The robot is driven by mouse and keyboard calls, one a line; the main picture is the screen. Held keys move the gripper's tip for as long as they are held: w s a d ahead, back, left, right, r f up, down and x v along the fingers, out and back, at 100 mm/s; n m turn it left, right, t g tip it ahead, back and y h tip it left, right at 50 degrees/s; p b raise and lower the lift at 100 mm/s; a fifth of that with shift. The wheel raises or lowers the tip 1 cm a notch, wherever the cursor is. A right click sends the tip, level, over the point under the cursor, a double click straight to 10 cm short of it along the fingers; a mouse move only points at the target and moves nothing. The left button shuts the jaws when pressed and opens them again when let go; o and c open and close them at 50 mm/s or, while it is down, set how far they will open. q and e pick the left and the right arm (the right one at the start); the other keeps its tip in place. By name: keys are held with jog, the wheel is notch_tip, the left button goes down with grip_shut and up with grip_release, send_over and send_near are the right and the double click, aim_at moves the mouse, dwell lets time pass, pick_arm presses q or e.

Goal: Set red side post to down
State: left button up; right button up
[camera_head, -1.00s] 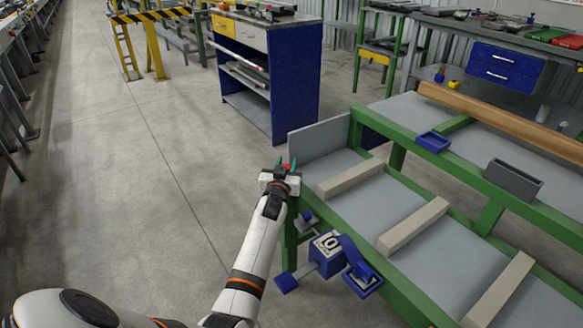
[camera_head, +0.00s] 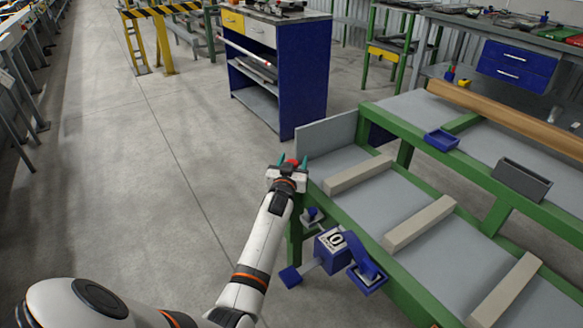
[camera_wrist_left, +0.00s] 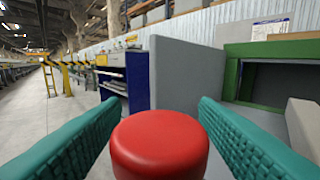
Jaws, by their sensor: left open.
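The red side post (camera_wrist_left: 160,143) shows in the left wrist view as a round red knob with a flat top, between the two teal fingers of my left gripper (camera_wrist_left: 165,130). The fingers stand open on either side of it, and its lower part is out of the picture. My right gripper is not in view.
A blue box marked 0 (camera_head: 332,250) is mounted on the table's near side. Beige bars (camera_head: 420,223) lie across the grey table top. A grey end plate (camera_head: 327,137) stands beyond the gripper. A blue cabinet (camera_head: 302,85) stands behind. The floor at left is clear.

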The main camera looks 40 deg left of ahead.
pick_arm(q)
jog(key=p+v, duration=0.1)
jog(key=v, duration=1.1)
jog(key=shift+p, duration=0.4)
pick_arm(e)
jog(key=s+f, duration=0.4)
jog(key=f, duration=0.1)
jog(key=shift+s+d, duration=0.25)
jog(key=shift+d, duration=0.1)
pick_arm(q)
jog(key=shift+f, duration=0.1)
